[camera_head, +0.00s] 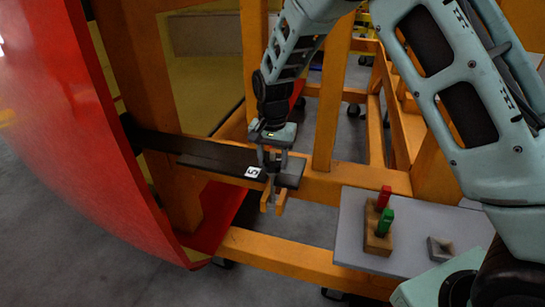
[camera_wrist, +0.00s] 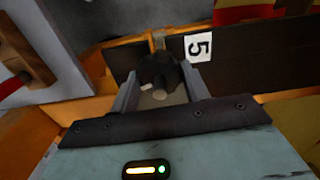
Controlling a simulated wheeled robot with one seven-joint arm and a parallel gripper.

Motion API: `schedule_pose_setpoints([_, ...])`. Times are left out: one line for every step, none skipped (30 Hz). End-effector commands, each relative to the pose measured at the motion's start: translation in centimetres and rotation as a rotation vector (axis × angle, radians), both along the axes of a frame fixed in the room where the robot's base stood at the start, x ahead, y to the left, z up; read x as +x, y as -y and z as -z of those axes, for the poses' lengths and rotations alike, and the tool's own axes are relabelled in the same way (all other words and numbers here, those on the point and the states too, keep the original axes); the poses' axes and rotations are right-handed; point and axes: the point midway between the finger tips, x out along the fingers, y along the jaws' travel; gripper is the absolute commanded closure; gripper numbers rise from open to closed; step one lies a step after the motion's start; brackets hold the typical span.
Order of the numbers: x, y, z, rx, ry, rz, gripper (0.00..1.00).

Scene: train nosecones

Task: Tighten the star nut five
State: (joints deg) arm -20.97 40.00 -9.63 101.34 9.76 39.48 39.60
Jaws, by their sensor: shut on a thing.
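The dark star nut (camera_wrist: 160,72) sits at the dark bar, just left of the white label marked 5 (camera_wrist: 198,47) in the wrist view. My gripper (camera_wrist: 159,76) has one grey finger on each side of the nut and is shut on it. In the head view my gripper (camera_head: 273,160) points down at the dark bar (camera_head: 222,157), beside the label 5 (camera_head: 253,172). The nut cannot be made out clearly there, as the fingers cover it.
Orange frame beams (camera_head: 300,262) surround the bar. The large red nosecone (camera_head: 75,150) stands at left. A grey shelf (camera_head: 345,240) at right holds a wooden block (camera_head: 377,240) with red (camera_head: 384,197) and green (camera_head: 385,221) handles, and a small grey block (camera_head: 440,249).

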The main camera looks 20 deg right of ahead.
Motion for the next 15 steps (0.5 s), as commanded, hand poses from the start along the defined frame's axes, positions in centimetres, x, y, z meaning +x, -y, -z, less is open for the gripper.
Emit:
schedule_pose_setpoints([0.1, -0.02, -0.1, 0.001, 0.003, 0.02, 0.77])
schedule_pose_setpoints([0.09, 0.0, -0.09, 0.0, 0.004, 0.031, 0.77])
schedule_pose_setpoints([0.1, 0.01, -0.09, 0.0, 0.004, 0.044, 0.77])
schedule_pose_setpoints([0.1, 0.02, -0.09, 0.0, 0.004, 0.053, 0.77])
schedule_pose_setpoints([0.1, 0.02, -0.09, 0.0, 0.004, 0.06, 0.77])
schedule_pose_setpoints([0.11, 0.02, -0.08, 0.0, 0.004, 0.069, 0.77])
schedule_pose_setpoints([0.1, 0.02, -0.08, 0.0, 0.004, 0.074, 0.77])
schedule_pose_setpoints([0.1, 0.02, -0.08, 0.0, 0.004, 0.079, 0.77])
schedule_pose_setpoints([0.1, 0.01, -0.07, 0.0, 0.004, 0.084, 0.77])
schedule_pose_setpoints([0.1, 0.01, -0.07, 0.0, 0.004, 0.087, 0.77])
schedule_pose_setpoints([0.1, 0.01, -0.07, 0.0, 0.004, 0.089, 0.77])
schedule_pose_setpoints([0.1, 0.01, -0.06, 0.0, 0.004, 0.091, 0.77])
schedule_pose_setpoints([0.1, 0.01, -0.06, 0.0, 0.004, 0.092, 0.77])
schedule_pose_setpoints([0.1, 0.01, -0.06, 0.0, 0.004, 0.093, 0.77])
schedule_pose_setpoints([0.1, 0.01, -0.06, 0.0, 0.004, 0.093, 0.77])
